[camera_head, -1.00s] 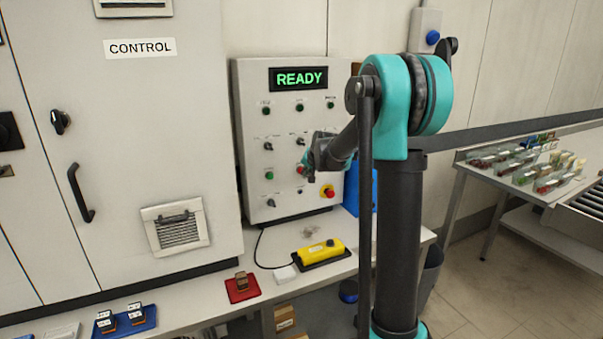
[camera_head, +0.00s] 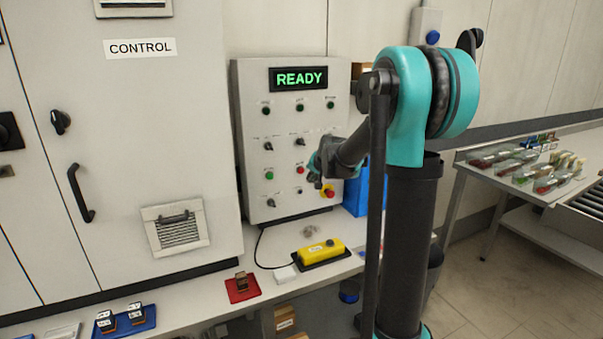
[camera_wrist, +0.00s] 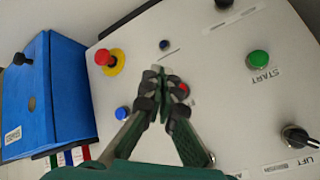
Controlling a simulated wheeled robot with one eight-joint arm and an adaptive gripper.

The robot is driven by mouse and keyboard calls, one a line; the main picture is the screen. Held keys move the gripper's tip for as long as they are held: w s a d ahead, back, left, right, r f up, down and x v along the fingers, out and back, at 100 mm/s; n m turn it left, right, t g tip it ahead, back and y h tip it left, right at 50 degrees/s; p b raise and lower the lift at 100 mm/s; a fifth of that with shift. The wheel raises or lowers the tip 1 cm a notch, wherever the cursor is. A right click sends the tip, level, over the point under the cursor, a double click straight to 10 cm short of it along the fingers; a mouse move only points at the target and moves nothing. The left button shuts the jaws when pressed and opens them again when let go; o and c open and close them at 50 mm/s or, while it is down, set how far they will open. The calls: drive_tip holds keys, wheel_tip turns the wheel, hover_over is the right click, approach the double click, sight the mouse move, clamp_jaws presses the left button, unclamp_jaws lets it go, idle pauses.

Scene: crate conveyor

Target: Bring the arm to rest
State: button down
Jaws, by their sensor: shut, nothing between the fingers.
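My gripper (camera_wrist: 160,80) is shut and empty in the wrist view, its fingertips together in front of the grey control panel (camera_wrist: 230,110). In the head view my gripper (camera_head: 314,176) is small and partly hidden by my own wrist, in front of the lower right part of the panel (camera_head: 250,130). I cannot tell whether the fingertips touch the panel. The panel's display (camera_head: 299,78) reads READY in green. A green START button (camera_wrist: 258,60) and a red emergency knob (camera_wrist: 103,57) on a yellow ring show in the wrist view.
A blue box (camera_wrist: 65,95) stands beside the panel. A yellow pendant (camera_head: 320,252) lies on the bench below it. A red mat (camera_head: 242,288) with a small brown block lies further left. A table (camera_head: 490,165) with packaged items stands at the right.

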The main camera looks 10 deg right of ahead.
drive_tip(key=s+d+f+n+g, duration=0.1)
drive_tip(key=s+f, duration=0.4)
drive_tip(key=s, duration=0.8)
drive_tip(key=s+d+f+n+g+h, duration=0.1)
drive_tip(key=s+f, duration=0.4)
drive_tip(key=s, duration=0.8)
drive_tip(key=s+d+f+n+g, duration=0.1)
drive_tip(key=s+f, duration=0.4)
drive_tip(key=s, duration=0.8)
drive_tip(key=shift+s+d+f+n+g+h, duration=0.2)
drive_tip(key=shift+s+d+n+g+h, duration=0.15)
drive_tip(key=shift+n+g, duration=0.5)
drive_tip(key=shift+w+a, duration=0.1)
